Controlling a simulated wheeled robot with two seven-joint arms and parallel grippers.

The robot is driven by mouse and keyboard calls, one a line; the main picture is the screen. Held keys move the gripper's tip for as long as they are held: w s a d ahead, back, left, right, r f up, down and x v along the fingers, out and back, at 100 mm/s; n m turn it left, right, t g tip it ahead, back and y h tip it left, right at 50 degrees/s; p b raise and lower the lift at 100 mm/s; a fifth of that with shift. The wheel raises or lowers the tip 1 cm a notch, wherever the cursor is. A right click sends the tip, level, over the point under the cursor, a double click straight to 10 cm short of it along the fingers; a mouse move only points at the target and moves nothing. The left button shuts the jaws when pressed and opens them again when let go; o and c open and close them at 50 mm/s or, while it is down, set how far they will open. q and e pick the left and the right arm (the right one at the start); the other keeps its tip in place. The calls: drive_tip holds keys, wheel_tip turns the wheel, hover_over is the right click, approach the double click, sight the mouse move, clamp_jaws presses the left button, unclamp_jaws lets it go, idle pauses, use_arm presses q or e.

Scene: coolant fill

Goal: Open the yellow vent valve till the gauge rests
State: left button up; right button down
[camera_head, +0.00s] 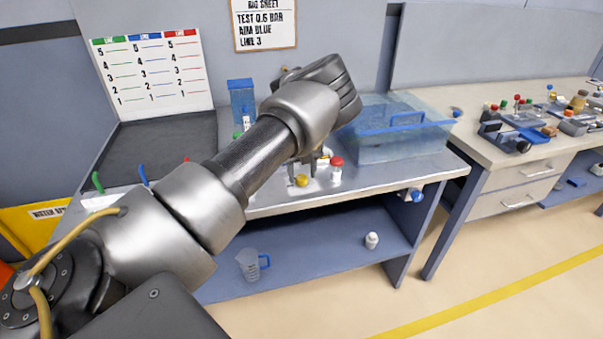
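The yellow vent valve (302,181) is a small yellow knob near the front edge of the steel bench top. A red-capped white fitting (337,167) stands just right of it. My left arm crosses the view from the lower left and bends over the bench. Its gripper (308,163) is mostly hidden behind the forearm, and only small parts show just above the yellow knob. I cannot tell whether it touches the knob or how far its fingers are apart. No gauge face can be made out. My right gripper is not in view.
A clear blue-tinted tank (398,135) stands right of the valve. A blue container (241,98) stands behind my arm. A jug (249,265) and a small white item (372,240) are on the lower shelf (320,262). A second bench (490,150) with several parts is at right.

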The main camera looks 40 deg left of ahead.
sight(302, 177)
use_arm(q)
drive_tip(key=shift+o, duration=0.2)
drive_tip(key=shift+s+f, duration=0.1)
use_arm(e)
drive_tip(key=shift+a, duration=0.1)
use_arm(q)
drive_tip(key=shift+r, duration=0.4)
wheel_tip(302, 177, up, 10)
drive_tip(key=b, duration=0.1)
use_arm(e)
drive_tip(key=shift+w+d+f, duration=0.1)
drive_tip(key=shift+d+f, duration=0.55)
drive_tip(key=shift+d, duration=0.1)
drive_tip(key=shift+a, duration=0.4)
use_arm(q)
drive_tip(key=shift+r, duration=0.1)
